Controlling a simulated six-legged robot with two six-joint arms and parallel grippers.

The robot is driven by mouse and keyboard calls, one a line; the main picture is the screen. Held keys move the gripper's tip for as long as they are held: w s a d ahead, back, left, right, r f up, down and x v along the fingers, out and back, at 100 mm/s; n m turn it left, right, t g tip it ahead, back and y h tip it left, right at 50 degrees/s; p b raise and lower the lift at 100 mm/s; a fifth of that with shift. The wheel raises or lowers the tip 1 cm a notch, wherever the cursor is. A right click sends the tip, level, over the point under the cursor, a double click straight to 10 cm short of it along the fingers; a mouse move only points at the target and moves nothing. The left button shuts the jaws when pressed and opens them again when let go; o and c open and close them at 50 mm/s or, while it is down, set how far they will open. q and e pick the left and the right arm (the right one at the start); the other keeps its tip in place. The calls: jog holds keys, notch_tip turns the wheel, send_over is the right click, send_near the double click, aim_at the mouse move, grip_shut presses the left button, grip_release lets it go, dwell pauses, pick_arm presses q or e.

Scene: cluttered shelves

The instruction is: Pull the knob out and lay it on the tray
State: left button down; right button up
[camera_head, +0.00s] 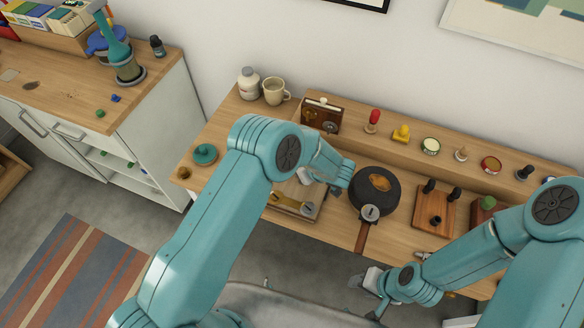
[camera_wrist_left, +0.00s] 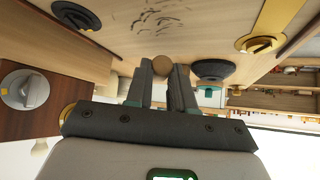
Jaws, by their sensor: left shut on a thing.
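My left gripper (camera_wrist_left: 161,78) is shut on a small round wooden knob (camera_wrist_left: 161,65), which shows between its fingertips in the left wrist view. Whether the knob still touches anything behind it is unclear. In the head view the left gripper (camera_head: 308,176) is over a wooden board (camera_head: 318,190) left of the pan; the knob is hidden there. The board carries a brass strip (camera_head: 290,202) and a grey round dial (camera_head: 307,209). No tray can be told for certain. My right gripper (camera_head: 366,280) is at the table's front edge, its jaws unclear.
A black pan (camera_head: 368,207) lies right of the left gripper. A board with black pegs (camera_head: 435,220) is further right. A teal round thing (camera_head: 205,154) is at the table's left.

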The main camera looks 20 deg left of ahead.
pick_arm(q)
jog(key=shift+d+f, duration=0.15)
jog(key=shift+f, duration=0.25)
jog(key=shift+f+b, duration=0.75)
jog(key=c, duration=0.9)
grip_release()
